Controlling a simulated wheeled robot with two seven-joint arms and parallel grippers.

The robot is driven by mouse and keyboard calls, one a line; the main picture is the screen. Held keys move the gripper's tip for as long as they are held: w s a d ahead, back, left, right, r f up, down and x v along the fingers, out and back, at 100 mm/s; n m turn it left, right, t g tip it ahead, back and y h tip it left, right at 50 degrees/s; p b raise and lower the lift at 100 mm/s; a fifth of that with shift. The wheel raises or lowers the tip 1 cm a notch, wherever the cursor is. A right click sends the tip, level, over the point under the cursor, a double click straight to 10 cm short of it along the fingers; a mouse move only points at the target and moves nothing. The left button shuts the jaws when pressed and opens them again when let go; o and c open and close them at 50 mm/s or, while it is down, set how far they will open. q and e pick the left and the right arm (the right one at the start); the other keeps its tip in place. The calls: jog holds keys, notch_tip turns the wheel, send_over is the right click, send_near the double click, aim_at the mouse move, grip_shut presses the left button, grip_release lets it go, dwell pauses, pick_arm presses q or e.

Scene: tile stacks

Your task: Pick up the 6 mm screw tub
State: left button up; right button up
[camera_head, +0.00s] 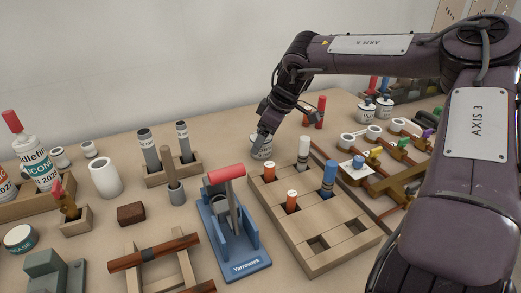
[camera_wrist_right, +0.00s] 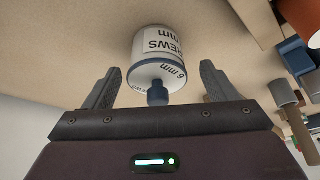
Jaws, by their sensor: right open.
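The 6 mm screw tub (camera_wrist_right: 160,45) is a white cylinder with a dark blue band and a dark knob on its lid. Its label reads "6 mm" and "screws" in the right wrist view. In the head view the tub (camera_head: 262,151) stands on the table behind the wooden block rack, its top partly hidden by my right gripper (camera_head: 264,135). In the right wrist view my right gripper (camera_wrist_right: 160,68) is open, with one finger on each side of the lid and knob and a visible gap to both. My left gripper is not in view.
The wooden rack (camera_head: 336,252) with red, white and blue pegs is in front of the tub. A blue press with a red handle (camera_head: 226,174) stands to its left. Grey cylinders in a wooden holder (camera_head: 187,167) are further left. Two white lidded pots (camera_head: 367,111) are to the right.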

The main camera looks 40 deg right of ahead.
jog(key=x, duration=0.3)
jog(key=shift+w+d, duration=0.1)
jog(key=shift+w+f, duration=0.2)
jog(key=shift+f, duration=0.1)
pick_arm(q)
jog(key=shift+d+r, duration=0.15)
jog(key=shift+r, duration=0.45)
